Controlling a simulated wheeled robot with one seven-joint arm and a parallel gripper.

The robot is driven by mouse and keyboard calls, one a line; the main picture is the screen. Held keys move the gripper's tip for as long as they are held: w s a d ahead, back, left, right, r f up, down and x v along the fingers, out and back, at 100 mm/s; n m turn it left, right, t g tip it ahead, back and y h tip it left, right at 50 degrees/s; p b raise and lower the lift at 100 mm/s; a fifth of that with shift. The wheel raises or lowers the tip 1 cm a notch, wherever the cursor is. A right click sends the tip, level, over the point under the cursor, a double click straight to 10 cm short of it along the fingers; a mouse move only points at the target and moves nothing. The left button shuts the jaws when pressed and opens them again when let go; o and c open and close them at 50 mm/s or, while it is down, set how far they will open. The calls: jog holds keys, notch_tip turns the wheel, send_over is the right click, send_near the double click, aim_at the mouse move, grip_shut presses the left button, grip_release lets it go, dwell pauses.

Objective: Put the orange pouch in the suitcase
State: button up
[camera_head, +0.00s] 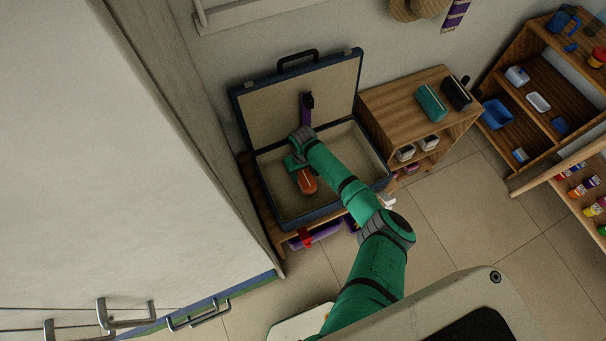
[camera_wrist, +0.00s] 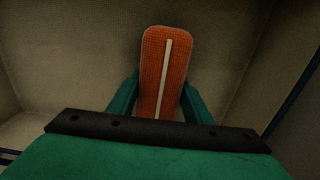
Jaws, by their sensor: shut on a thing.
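The orange pouch (camera_head: 307,183) is an elongated orange piece with a pale stripe along it, which shows in the wrist view (camera_wrist: 177,70). My gripper (camera_wrist: 160,95) is shut on the pouch, with one green finger on each side of it. In the head view my gripper (camera_head: 301,172) is over the inside of the open suitcase (camera_head: 330,212). The suitcase is dark blue with a beige lining, and its lid stands raised at the back. I cannot tell whether the pouch touches the suitcase floor.
The suitcase sits on a low wooden shelf with purple and red things (camera_head: 305,238) below. A wooden cabinet (camera_head: 385,92) with a teal case (camera_head: 431,103) stands to its right. A large white panel (camera_head: 110,170) fills the left. Tiled floor (camera_head: 465,215) is clear at right.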

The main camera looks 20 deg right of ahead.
aim_at(303, 172)
jog(key=shift+f, duration=0.25)
jog(key=o, duration=1.3)
jog(key=shift+c, duration=0.2)
notch_tip(303, 172, up, 13)
jog(key=shift+f, duration=0.2)
